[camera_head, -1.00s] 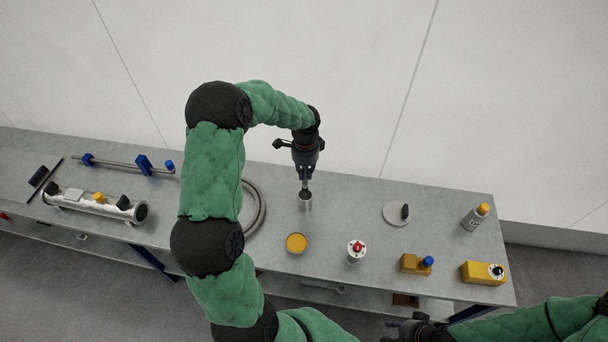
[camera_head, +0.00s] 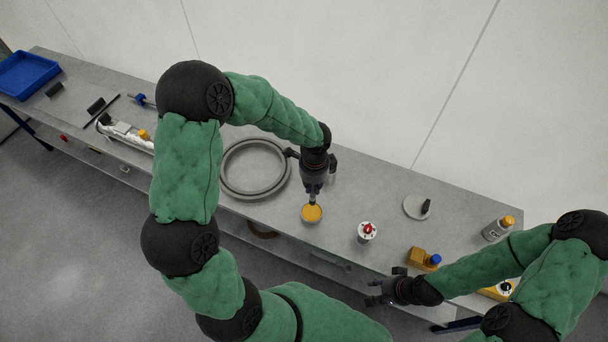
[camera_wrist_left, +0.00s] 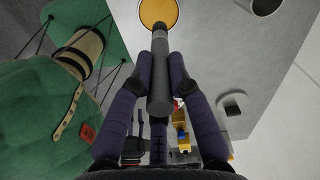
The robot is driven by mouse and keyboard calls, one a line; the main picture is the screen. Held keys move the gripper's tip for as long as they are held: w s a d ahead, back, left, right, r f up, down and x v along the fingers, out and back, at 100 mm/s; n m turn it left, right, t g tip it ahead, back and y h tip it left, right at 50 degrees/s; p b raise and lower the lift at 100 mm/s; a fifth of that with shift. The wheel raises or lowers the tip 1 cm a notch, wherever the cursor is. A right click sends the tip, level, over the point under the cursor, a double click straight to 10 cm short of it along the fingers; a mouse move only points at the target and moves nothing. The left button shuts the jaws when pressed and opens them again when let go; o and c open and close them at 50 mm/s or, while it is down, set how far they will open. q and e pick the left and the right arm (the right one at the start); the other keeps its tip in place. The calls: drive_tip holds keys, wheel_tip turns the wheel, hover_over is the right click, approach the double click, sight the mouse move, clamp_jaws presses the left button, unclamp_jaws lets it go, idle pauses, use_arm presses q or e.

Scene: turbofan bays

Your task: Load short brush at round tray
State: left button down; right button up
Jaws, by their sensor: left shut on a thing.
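The round tray (camera_head: 312,213) is a small shallow dish with a yellow-orange inside, near the bench's front edge. It also shows at the top of the left wrist view (camera_wrist_left: 158,12). My left gripper (camera_head: 313,189) points down beside and above it, shut on the short brush (camera_wrist_left: 159,85), a dark grey rod. The rod's far end overlaps the tray's rim in the left wrist view; I cannot tell whether they touch. My right gripper (camera_head: 372,292) is open and empty in front of the bench edge.
A grey ring (camera_head: 228,184) lies left of the tray. To the right are a white cylinder with a red top (camera_head: 367,232), a grey disc (camera_head: 415,208), a yellow block (camera_head: 420,258) and a bottle (camera_head: 497,229). A blue bin (camera_head: 28,75) stands far left.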

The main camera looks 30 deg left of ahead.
sight(312, 200)
use_arm(q)
drive_tip(key=shift+s+f, duration=0.1)
drive_tip(key=shift+f, duration=0.15)
wheel_tip(312, 200, down, 6)
drive_tip(key=b, duration=0.5)
drive_tip(key=shift+r, duration=0.25)
drive_tip(key=shift+f+b, duration=0.5)
drive_tip(key=shift+b, duration=0.05)
idle(0.7)
idle(1.2)
drive_tip(key=shift+r+p, duration=3.3)
drive_tip(key=shift+r, duration=0.25)
drive_tip(key=shift+f, duration=0.1)
